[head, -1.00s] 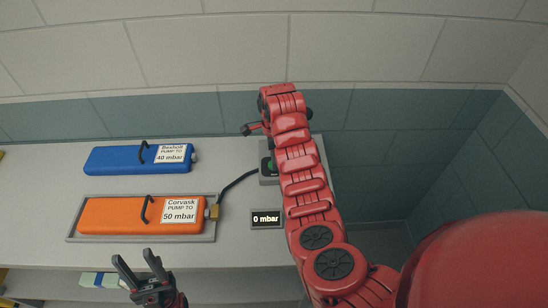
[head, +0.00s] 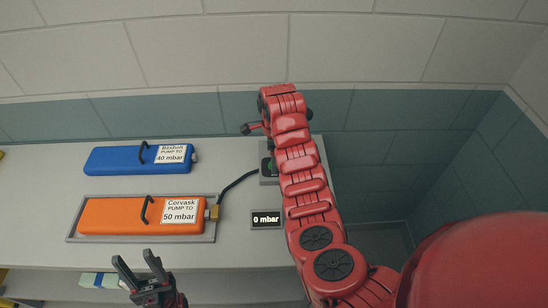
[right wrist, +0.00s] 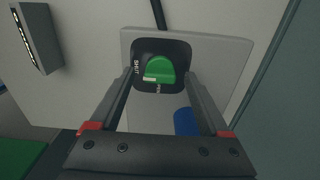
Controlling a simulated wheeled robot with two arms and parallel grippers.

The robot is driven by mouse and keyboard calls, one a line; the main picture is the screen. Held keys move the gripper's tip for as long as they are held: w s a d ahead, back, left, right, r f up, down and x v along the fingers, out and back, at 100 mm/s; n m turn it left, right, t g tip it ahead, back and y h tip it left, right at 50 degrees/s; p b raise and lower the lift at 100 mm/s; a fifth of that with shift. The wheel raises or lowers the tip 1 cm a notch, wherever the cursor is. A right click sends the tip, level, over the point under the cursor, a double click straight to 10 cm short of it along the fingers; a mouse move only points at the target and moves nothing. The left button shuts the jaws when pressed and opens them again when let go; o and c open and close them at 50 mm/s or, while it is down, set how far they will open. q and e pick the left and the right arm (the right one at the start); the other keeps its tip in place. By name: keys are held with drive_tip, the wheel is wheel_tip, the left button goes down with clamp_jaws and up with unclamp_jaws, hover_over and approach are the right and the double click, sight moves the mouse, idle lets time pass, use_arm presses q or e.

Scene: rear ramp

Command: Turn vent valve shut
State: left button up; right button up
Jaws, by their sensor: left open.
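The vent valve is a green knob (right wrist: 160,69) on a black plate (right wrist: 180,50) in the right wrist view. A SHUT label is at the plate's left, and a second label below the knob is partly hidden. A pale mark lies on the knob's lower left edge. My right gripper (right wrist: 159,80) is open, with one finger on each side of the knob and gaps showing. In the head view my right arm covers most of the valve; a bit of its box (head: 268,172) shows. My left gripper (head: 134,262) is open and empty before the bench front.
An orange pack (head: 120,215) marked 50 mbar sits in a grey tray (head: 72,238), with a hose to the valve box. A blue pack (head: 120,160) marked 40 mbar lies behind. A display (head: 265,219) reads 0 mbar. A tiled wall stands behind the bench.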

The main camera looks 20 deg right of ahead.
drive_tip(key=shift+r, duration=0.65)
wheel_tip(320, 180, up, 4)
drive_tip(key=shift+a+r+p, duration=0.15)
drive_tip(key=shift+r+p, duration=0.1)
drive_tip(key=shift+p, duration=0.4)
wheel_tip(320, 180, up, 12)
drive_tip(key=b, duration=0.1)
drive_tip(key=shift+f+b, duration=0.15)
drive_tip(key=shift+b, duration=0.15)
drive_tip(key=shift+s+f, duration=0.1)
drive_tip(key=shift+f, duration=0.05)
